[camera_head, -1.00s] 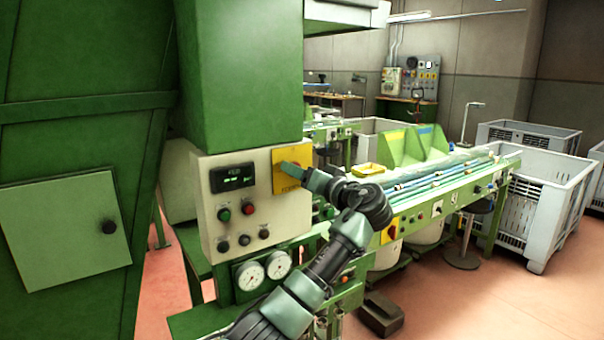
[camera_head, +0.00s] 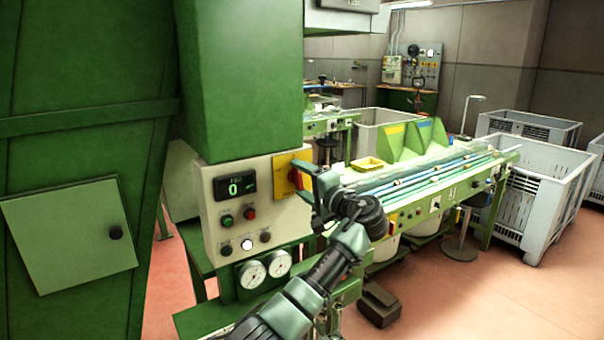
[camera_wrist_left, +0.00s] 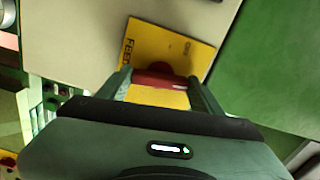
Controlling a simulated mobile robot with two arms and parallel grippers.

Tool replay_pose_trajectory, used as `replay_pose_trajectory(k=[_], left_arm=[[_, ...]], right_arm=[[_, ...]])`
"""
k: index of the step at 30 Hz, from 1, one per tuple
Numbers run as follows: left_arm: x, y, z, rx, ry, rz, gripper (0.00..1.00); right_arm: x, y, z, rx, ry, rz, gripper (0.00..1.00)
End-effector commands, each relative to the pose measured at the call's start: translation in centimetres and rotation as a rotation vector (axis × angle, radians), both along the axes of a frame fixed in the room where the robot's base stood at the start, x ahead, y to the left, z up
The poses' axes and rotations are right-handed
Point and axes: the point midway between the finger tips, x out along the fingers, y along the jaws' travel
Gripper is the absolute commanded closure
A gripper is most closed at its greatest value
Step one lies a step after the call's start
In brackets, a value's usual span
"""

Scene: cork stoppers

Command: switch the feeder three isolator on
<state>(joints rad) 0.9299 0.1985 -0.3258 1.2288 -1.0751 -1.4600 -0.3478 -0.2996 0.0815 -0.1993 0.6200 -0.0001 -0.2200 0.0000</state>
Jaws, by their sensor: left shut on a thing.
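The isolator's yellow plate (camera_head: 281,176) is on the right side of the pale control box (camera_head: 213,218). Its red rotary handle (camera_head: 297,179) shows beside my fingers. My left gripper (camera_head: 306,182) reaches it from the right and is shut on the handle. In the left wrist view the red handle (camera_wrist_left: 160,80) lies between the two fingers, in front of the yellow plate (camera_wrist_left: 172,47). Lettering beginning "FEED" shows on the plate, the rest being hidden or blurred. My right gripper is not in view.
The box carries a display (camera_head: 235,186) reading 0, several buttons and a lit white lamp (camera_head: 247,244). Two gauges (camera_head: 251,273) sit below. A green machine body (camera_head: 240,80) rises above. A conveyor table (camera_head: 430,185) and grey crates (camera_head: 560,200) stand at right.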

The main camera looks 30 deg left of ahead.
Motion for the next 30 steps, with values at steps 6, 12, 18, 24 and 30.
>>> replay_pose_trajectory(k=[6, 12, 18, 24, 30], left_arm=[[0.1, -0.1, 0.3, 0.042, 0.100, -0.004, 0.75], [0.1, -0.1, 0.1, 0.063, 0.147, -0.004, 0.75], [0.1, -0.1, 0.0, 0.069, 0.162, -0.004, 0.75], [0.1, -0.1, 0.0, 0.069, 0.163, -0.004, 0.75], [0.1, -0.1, 0.0, 0.069, 0.163, -0.003, 0.13]], right_arm=[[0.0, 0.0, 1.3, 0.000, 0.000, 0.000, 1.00], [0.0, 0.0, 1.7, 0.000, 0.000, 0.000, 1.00], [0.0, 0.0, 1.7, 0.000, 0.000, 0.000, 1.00], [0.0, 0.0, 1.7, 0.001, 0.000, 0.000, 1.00], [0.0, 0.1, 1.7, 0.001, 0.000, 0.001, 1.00]])
